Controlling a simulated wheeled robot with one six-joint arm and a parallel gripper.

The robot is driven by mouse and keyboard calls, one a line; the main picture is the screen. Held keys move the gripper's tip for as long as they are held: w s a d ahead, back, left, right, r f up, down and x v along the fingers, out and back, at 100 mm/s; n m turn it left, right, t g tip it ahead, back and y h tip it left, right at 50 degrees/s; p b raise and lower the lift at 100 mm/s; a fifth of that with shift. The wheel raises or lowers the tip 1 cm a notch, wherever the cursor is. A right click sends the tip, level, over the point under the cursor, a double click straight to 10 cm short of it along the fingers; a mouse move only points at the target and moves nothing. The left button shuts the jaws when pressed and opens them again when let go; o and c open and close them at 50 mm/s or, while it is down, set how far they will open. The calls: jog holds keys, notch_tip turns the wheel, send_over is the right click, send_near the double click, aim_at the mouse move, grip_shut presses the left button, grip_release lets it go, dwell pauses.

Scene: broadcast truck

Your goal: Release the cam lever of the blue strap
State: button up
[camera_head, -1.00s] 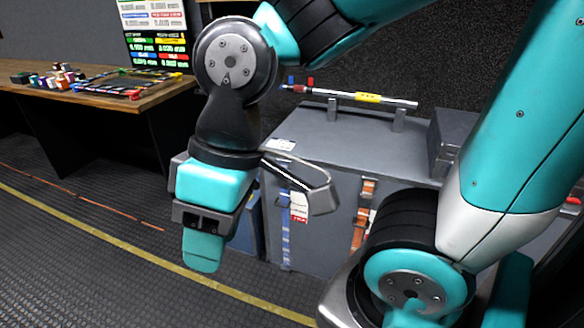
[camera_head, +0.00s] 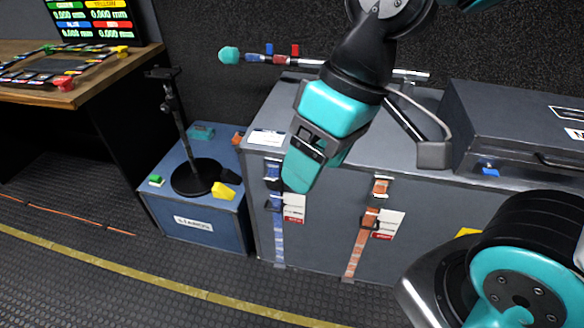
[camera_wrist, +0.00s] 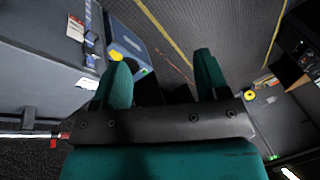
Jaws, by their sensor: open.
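The blue strap (camera_head: 279,240) runs down the front of the grey case (camera_head: 325,240), near its left corner. Its blue buckle and lever area (camera_head: 274,203) sits on the upper front, with a white and red tag (camera_head: 293,208) beside it. The lever's exact position is too small to tell. In the wrist view the blue buckle (camera_wrist: 90,41) shows at the upper left, beyond the fingers. My gripper (camera_head: 300,182) is open and empty. In the head view it appears just right of the strap's upper part, apparently in front of the case. Its two teal fingers stand apart in the wrist view (camera_wrist: 161,82).
An orange strap (camera_head: 359,248) with its own tag runs down the case to the right. A blue box (camera_head: 210,228) stands left of the case, carrying a black stand (camera_head: 186,140) and a yellow block (camera_head: 223,191). Floor in front is clear.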

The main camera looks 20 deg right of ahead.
jog(key=w+f+m+t+h+b, duration=0.1)
jog(key=w+f+m+b, duration=0.2)
jog(key=w+f, duration=0.35)
jog(key=w+f+m+h+b, duration=0.2)
jog(key=w+f+m, duration=0.15)
jog(key=w, duration=0.65)
jog(key=m+t+h+b, duration=0.2)
jog(key=m+h+b, duration=0.1)
jog(key=m+b, duration=0.3)
send_near(271, 180)
jog(key=shift+m+h, duration=0.3)
jog(key=shift+m, duration=0.05)
jog(key=x, duration=1)
jog(key=shift+w+a+f, duration=0.25)
jog(key=shift+w+a, duration=0.05)
jog(key=shift+w, duration=0.15)
